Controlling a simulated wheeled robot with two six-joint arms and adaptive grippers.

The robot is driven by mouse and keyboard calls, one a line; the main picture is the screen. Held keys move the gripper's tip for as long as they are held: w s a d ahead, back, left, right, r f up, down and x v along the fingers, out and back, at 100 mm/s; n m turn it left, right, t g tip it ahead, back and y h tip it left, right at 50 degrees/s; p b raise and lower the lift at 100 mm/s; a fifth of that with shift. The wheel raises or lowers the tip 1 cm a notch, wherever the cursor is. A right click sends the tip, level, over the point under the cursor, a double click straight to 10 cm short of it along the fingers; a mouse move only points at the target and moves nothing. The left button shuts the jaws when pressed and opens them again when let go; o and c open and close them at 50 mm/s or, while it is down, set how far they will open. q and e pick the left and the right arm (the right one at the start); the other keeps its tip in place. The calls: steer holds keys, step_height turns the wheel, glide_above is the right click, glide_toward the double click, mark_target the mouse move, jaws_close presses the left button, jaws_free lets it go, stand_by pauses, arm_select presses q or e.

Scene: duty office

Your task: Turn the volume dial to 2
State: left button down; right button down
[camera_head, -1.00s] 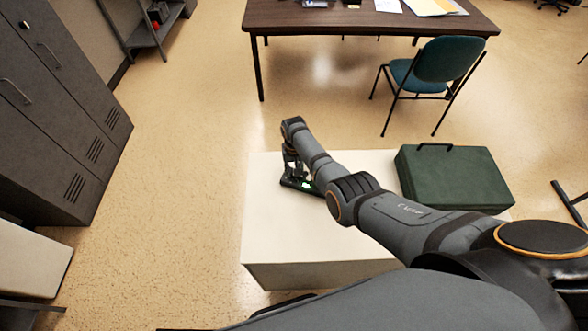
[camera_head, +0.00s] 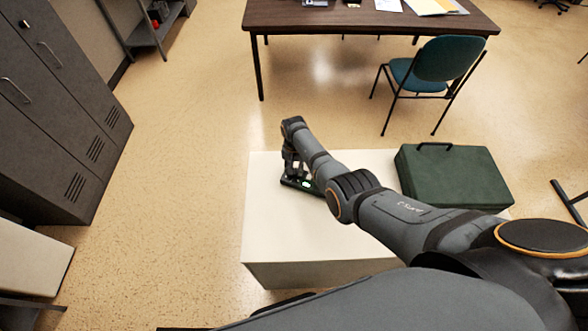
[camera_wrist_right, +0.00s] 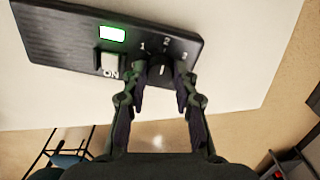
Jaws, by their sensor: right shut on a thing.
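The dark control panel (camera_head: 288,183) lies on the white table, mostly under my right gripper (camera_head: 290,168) in the head view. The right wrist view shows the panel (camera_wrist_right: 60,38) with a lit green display (camera_wrist_right: 112,34), a pale switch (camera_wrist_right: 109,61) marked ON, and a black volume dial (camera_wrist_right: 160,73) with the numbers 1, 2 and 3 around it. My right gripper (camera_wrist_right: 161,98) is shut on the dial, one finger at each side. A white mark on the dial appears to point towards 2; its exact angle is hard to read. My left gripper is out of view.
A dark green case (camera_head: 453,177) lies on the right of the white table (camera_head: 262,225). Behind stand a teal chair (camera_head: 445,62) and a brown desk (camera_head: 350,20). Grey lockers (camera_head: 60,110) are at the left. The table's left front is clear.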

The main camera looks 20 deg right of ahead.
steer(key=c, duration=1)
jaws_free()
steer(key=shift+c, duration=0.2)
step_height(320, 180, up, 12)
steer(key=shift+f, duration=0.1)
